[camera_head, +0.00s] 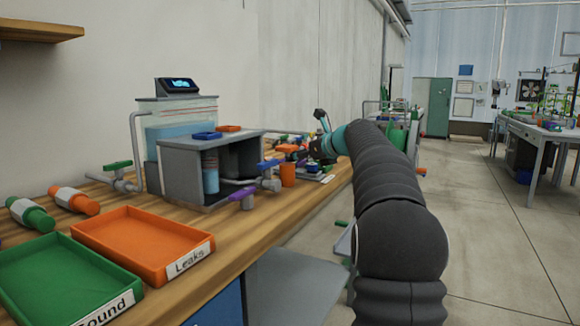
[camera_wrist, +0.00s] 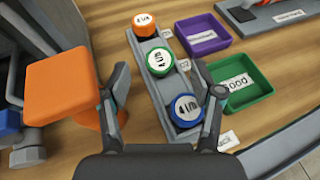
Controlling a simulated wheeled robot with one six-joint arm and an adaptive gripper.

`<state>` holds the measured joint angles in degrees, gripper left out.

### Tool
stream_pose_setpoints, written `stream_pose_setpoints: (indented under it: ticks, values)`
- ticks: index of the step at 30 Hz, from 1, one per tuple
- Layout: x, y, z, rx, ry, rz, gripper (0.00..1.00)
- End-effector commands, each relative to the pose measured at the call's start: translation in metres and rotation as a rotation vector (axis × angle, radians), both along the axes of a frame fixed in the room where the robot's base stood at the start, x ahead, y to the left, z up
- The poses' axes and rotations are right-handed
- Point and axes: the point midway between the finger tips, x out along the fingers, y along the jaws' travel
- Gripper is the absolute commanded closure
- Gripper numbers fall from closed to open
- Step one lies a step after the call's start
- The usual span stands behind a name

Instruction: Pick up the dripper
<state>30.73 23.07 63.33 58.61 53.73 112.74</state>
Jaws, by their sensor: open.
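In the wrist view three round-capped drippers sit in a row in a narrow grey holder (camera_wrist: 146,62). The orange-capped dripper (camera_wrist: 143,22) is at the far end, the green-ringed dripper (camera_wrist: 160,60) is in the middle, and the blue-capped dripper (camera_wrist: 186,107) is nearest. Each has a white label on top; which one the task means cannot be told. My gripper (camera_wrist: 162,78) is open and empty above the row, one finger on each side of it. In the head view my gripper (camera_head: 320,150) is small over the far bench end, and the drippers cannot be made out.
A purple tray (camera_wrist: 203,34) and a labelled green tray (camera_wrist: 245,84) lie right of the holder. A large orange part (camera_wrist: 62,88) stands close to the left finger. In the head view, an orange tray (camera_head: 143,240) and a green tray (camera_head: 65,280) lie on the near bench.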

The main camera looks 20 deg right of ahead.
Motion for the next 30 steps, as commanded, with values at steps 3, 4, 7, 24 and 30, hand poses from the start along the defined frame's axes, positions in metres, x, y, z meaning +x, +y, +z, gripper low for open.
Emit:
stream_pose_setpoints:
  ticks: [3, 4, 7, 24, 30]
  values:
    - [0.016, 0.007, -0.008, 0.001, 0.002, 0.004, 0.34]
    - [0.021, 0.007, -0.01, 0.001, 0.003, 0.002, 0.34]
    - [0.031, 0.011, -0.014, 0.0, 0.002, 0.002, 0.34]
    - [0.035, 0.012, -0.016, 0.0, 0.001, 0.001, 0.81]
    - [0.035, 0.012, -0.016, 0.0, 0.001, 0.001, 0.85]
